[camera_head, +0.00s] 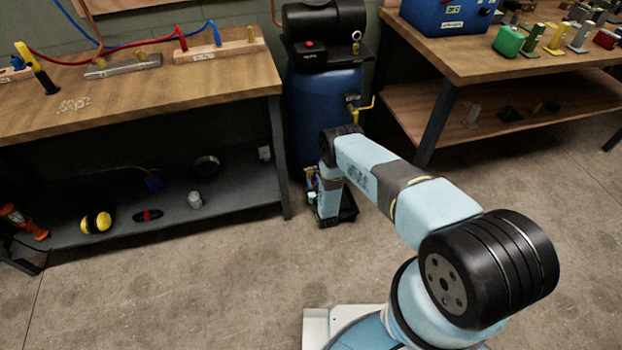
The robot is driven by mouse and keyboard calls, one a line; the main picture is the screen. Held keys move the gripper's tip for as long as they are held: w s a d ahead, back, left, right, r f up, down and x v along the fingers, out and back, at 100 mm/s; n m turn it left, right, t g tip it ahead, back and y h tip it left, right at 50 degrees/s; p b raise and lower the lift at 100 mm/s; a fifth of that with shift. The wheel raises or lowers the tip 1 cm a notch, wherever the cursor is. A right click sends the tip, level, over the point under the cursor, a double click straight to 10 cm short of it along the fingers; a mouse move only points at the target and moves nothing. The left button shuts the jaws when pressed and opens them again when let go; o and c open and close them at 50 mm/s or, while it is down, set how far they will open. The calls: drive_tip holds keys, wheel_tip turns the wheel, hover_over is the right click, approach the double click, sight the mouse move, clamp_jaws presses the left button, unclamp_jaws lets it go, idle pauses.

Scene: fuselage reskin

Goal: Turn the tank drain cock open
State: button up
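The blue tank (310,110) stands upright between the two benches, with a black compressor unit on top. A yellow pipe (362,108) with a small dark fitting comes out of its right side. My arm reaches across to the tank, and its wrist bends down in front of the tank's lower part. My gripper (342,214) is low, near the floor at the tank's foot. It is small and partly hidden by my wrist, so I cannot tell whether it is open or shut. I cannot make out the drain cock; my wrist covers much of the tank's lower part.
A wooden bench (130,100) with a grey lower shelf (240,205) stands left of the tank. Another bench (440,55) with a wooden lower shelf stands right. Its leg (435,125) is close to my arm. The concrete floor (170,290) in front is clear.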

drive_tip(key=shift+x, duration=0.95)
drive_tip(key=shift+c, duration=0.5)
